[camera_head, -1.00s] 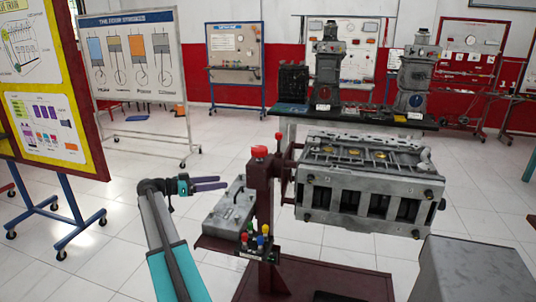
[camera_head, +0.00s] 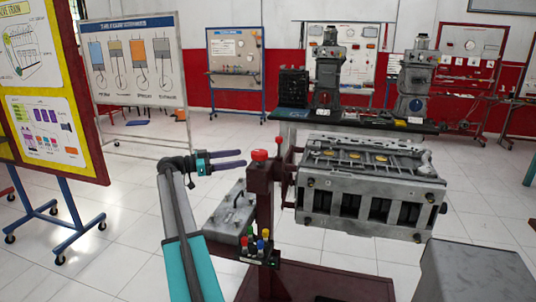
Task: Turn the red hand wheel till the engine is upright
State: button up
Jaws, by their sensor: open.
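The grey engine block (camera_head: 372,190) is held at its left end on a dark red stand post (camera_head: 264,205). Its top face, with brass-coloured round spots, faces up and its side with dark openings faces me; its exact tilt is hard to judge. A red round part (camera_head: 260,155), which looks like the hand wheel, sits on top of the post. A smaller red knob (camera_head: 278,140) shows just behind it. My gripper (camera_head: 244,159) is open, its two purple fingers pointing right, close to the left of the red part. I cannot tell whether they touch it.
A grey metal box (camera_head: 231,215) lies on the stand's tray, beside several coloured knobs (camera_head: 260,246). A grey block (camera_head: 474,268) stands at front right. A bench (camera_head: 350,122) with two upright machines is behind.

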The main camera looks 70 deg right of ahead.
aim_at(260, 157)
jog(key=p+x, duration=0.2)
jog(key=x, duration=1.1)
